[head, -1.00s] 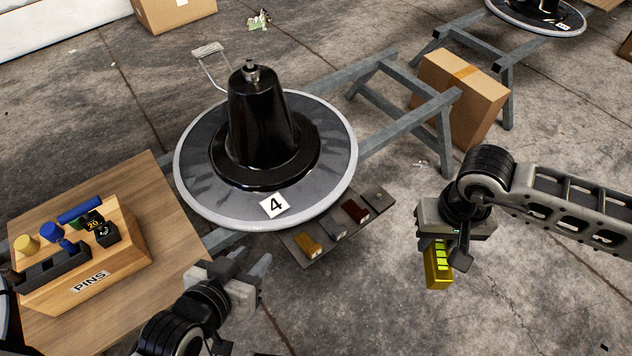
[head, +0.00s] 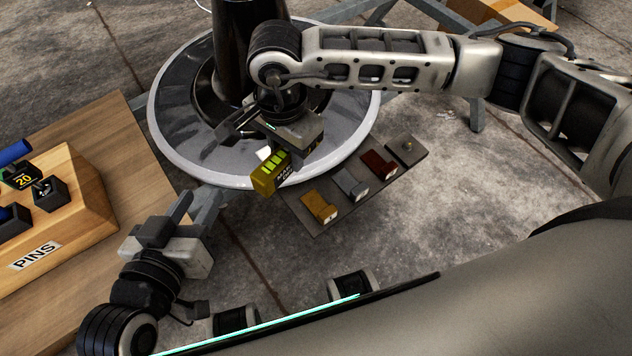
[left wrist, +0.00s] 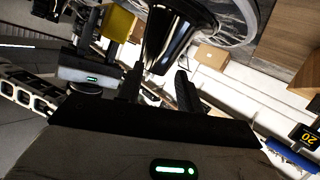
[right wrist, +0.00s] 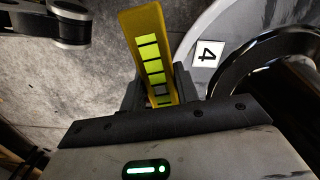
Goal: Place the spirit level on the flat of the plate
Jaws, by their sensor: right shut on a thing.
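The spirit level (head: 268,178) is a yellow block with green windows. My right gripper (head: 290,152) is shut on it, and it also shows between the fingers in the right wrist view (right wrist: 149,50). The round plate (head: 178,150) is dark grey with a pale rim and carries a black cone-shaped column (head: 236,40). The held level appears over the plate's near rim in the head view; its height above it I cannot tell. A label "4" shows on the plate in the right wrist view (right wrist: 208,54). My left gripper (head: 168,222) is open and empty, left of the level.
A dark tray (head: 410,150) with yellow, grey and dark red blocks juts out at the plate's near right. A wooden PINS box (head: 70,220) stands on a wooden table (head: 140,190) at left. Metal trestle legs (head: 476,115) and a cardboard box (head: 505,12) are behind.

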